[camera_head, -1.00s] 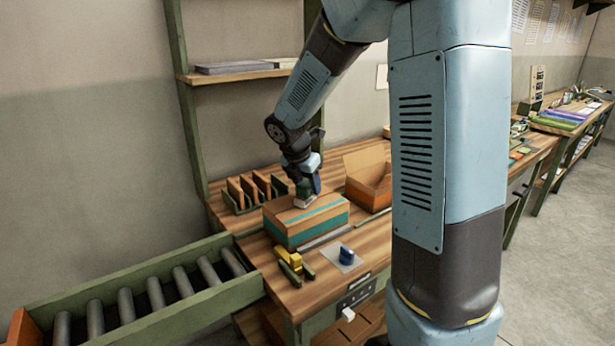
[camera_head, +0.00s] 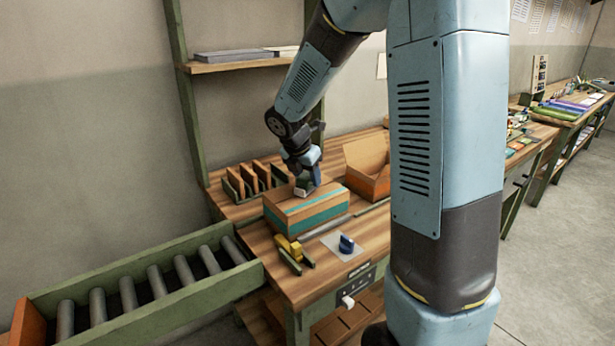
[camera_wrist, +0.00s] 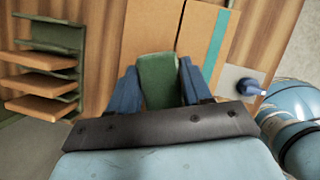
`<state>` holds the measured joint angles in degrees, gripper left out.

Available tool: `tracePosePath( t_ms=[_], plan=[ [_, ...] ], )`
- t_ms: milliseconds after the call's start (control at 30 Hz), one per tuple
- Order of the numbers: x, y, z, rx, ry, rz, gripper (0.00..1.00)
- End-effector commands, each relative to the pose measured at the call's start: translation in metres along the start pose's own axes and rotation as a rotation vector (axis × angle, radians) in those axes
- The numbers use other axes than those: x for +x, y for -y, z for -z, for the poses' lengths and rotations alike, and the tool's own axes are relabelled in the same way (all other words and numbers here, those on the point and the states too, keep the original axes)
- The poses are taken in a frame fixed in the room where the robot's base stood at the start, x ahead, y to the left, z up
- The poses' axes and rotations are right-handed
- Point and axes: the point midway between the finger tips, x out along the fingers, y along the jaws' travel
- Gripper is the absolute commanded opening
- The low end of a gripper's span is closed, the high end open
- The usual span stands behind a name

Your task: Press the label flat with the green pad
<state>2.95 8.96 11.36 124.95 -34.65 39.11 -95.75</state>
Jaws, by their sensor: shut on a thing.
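The closed cardboard box (camera_head: 306,216) with a teal band stands on the wooden workbench. My gripper (camera_head: 307,182) is over the box's top, towards its far edge. It is shut on the green pad, which shows between the blue fingers in the wrist view (camera_wrist: 158,82). The pad is at or just above the box top; I cannot tell whether it touches. The box top and teal band also show in the wrist view (camera_wrist: 205,35). I cannot make out the label; the pad and gripper cover part of the top.
An open cardboard box (camera_head: 368,170) stands to the right and a rack of brown boards (camera_head: 250,181) behind. Yellow blocks (camera_head: 288,246) and a blue-handled tool (camera_head: 346,243) on a pale sheet lie in front. A roller conveyor (camera_head: 140,290) runs at the left.

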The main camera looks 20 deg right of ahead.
Motion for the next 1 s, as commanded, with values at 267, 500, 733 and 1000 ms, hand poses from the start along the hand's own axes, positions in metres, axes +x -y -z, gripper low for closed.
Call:
tracePosePath(
  t_ms=[267,500,733,1000],
  plan=[
    [0.0024,0.0003,0.0008,0.001,0.000,0.001,0.24],
    [0.0048,0.0007,0.0012,0.002,0.000,0.001,0.24],
    [0.0068,0.0006,0.0020,0.001,0.000,0.001,0.24],
    [0.0092,0.0005,0.0030,0.001,0.000,0.001,0.24]
  ],
)
